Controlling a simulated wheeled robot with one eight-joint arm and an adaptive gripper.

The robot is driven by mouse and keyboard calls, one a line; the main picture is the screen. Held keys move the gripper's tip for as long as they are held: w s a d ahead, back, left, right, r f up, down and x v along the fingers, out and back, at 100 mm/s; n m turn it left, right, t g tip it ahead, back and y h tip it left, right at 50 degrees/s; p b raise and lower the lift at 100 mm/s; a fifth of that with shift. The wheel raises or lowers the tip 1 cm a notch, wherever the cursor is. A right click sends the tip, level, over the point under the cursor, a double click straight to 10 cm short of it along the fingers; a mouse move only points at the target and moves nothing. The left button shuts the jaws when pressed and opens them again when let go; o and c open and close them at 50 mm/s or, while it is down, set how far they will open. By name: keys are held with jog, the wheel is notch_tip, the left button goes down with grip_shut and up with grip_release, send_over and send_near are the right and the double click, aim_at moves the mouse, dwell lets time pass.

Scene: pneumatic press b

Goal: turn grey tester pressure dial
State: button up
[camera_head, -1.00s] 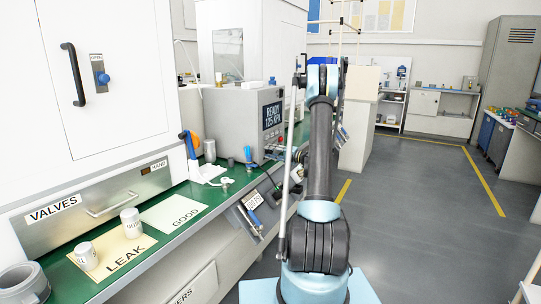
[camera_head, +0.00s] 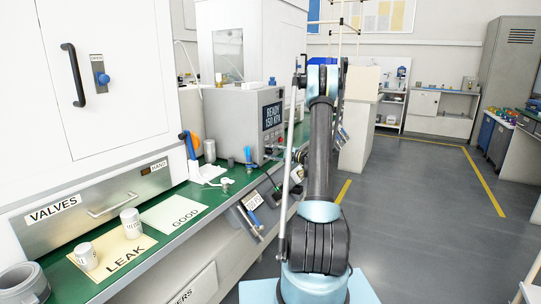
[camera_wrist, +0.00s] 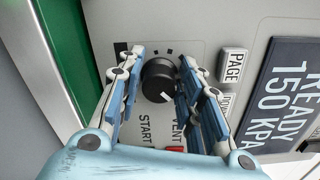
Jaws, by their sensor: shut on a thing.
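The grey tester (camera_head: 243,122) stands on the green bench in the head view, and its dark display (camera_head: 272,115) reads READY 150 KPA. In the wrist view the display (camera_wrist: 291,85) shows the same text. The black round pressure dial (camera_wrist: 158,80) sits on the panel between the fingers of my gripper (camera_wrist: 160,84), with a white mark near its lower edge. My gripper is shut on the dial, a finger on each side.
The PAGE button (camera_wrist: 233,66) is right of the dial. A red button (camera_wrist: 174,149) lies near the VENT label below it. In the head view, a LEAK sheet (camera_head: 112,254) with white canisters and a GOOD sheet (camera_head: 174,214) lie on the bench.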

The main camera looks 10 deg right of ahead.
jog(key=shift+d+f, duration=0.1)
jog(key=o, duration=1.1)
jog(key=shift+c, duration=0.2)
jog(key=v, duration=1.2)
